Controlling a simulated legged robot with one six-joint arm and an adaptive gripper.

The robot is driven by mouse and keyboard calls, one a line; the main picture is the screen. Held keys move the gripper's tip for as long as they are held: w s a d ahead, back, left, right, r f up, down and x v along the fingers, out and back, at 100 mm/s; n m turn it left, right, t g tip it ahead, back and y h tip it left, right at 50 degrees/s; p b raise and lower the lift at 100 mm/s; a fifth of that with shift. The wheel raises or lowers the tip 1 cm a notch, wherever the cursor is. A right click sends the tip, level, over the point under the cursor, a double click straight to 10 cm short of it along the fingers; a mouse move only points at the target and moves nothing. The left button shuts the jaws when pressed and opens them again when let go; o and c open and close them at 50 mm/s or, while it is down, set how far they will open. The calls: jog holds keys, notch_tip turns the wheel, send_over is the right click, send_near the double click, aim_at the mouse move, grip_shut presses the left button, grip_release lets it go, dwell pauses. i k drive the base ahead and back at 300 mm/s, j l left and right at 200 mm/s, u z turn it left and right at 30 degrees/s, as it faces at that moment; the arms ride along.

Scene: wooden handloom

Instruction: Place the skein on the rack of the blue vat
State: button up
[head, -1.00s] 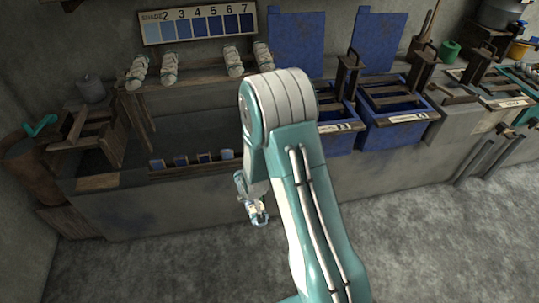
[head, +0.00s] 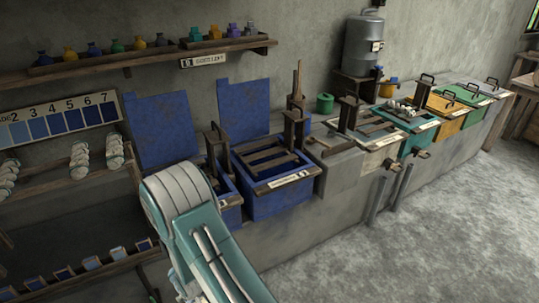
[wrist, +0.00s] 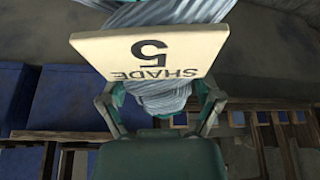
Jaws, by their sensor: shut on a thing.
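My gripper (wrist: 160,108) is shut on a grey-blue skein (wrist: 165,97) in the wrist view. In the head view the gripper and skein are out of sight; only my arm shows at lower left. Two blue vats with raised blue lids stand side by side on the bench. The right blue vat (head: 280,203) bears a wooden slatted rack (head: 268,160) and a front label. The left blue vat (head: 226,190) is partly covered by my arm.
Pale skeins (head: 82,160) hang on a rail at left, below a numbered shade chart (head: 60,120). A teal vat (head: 420,128), an orange vat (head: 447,112) and a metal tank (head: 363,45) stand farther right. Jars line a wall shelf (head: 130,62). The floor at right is clear.

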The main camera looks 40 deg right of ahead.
aim_at(254, 156)
jog(key=l, duration=0.6)
jog(key=k+l, duration=0.15)
jog(key=l, duration=0.45)
jog(key=l+u, duration=0.1)
jog(key=l, duration=0.5)
jog(key=k, duration=0.05)
